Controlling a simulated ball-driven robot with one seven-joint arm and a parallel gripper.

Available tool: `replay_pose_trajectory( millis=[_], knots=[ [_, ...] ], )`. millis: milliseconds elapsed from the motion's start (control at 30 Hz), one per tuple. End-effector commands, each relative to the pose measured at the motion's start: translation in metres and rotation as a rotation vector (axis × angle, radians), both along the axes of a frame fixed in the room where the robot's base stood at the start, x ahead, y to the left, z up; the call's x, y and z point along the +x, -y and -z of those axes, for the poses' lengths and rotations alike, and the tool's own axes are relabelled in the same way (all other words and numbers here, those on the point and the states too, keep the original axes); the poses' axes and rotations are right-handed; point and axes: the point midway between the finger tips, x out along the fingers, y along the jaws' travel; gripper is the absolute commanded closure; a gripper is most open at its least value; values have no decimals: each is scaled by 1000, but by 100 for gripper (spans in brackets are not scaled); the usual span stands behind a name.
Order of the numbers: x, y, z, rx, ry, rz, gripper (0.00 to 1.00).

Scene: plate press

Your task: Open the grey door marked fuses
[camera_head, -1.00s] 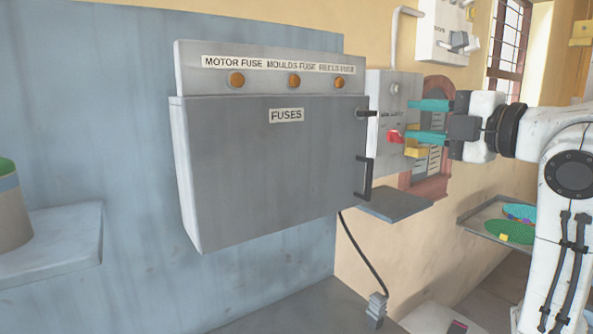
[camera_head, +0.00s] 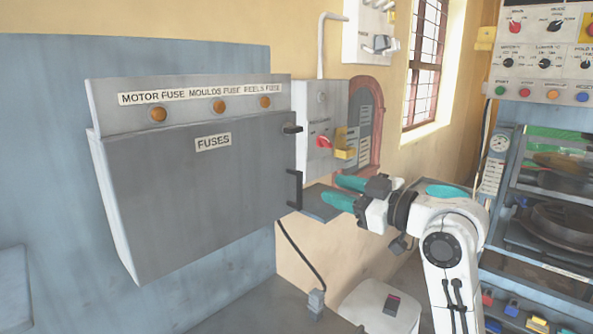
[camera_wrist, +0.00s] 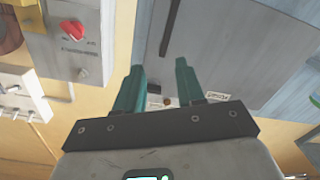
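The grey door (camera_head: 205,190) marked FUSES is shut on its wall cabinet in the head view. Its label (camera_head: 213,142) is near the top. A black upright bar handle (camera_head: 295,189) is at the door's right edge, with a small black latch (camera_head: 292,129) above it. My gripper (camera_head: 346,193) is to the right of the handle, apart from it, with its teal fingers spread and nothing between them. In the wrist view my gripper (camera_wrist: 157,82) is open, and the dark handle (camera_wrist: 170,28) shows beyond the fingertips on the grey door (camera_wrist: 225,50).
A grey switch box with a red knob (camera_head: 323,142) is right of the cabinet. A small grey shelf (camera_head: 322,204) lies below it, close to my fingers. A cable (camera_head: 302,252) hangs below the cabinet. A rack of dark plates (camera_head: 565,222) stands at the right.

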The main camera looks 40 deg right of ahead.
Motion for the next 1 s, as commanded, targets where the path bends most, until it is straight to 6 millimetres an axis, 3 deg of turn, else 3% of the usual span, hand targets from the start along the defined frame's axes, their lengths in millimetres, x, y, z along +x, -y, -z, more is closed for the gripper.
replay_pose_trajectory(
  millis=[133,367,800,1000],
  knots=[
    [-4,-5,16,284,-2,13,62],
    [0,-9,26,418,3,16,62],
    [72,-12,24,413,1,16,62],
    [95,-12,25,413,2,17,62]
  ],
)
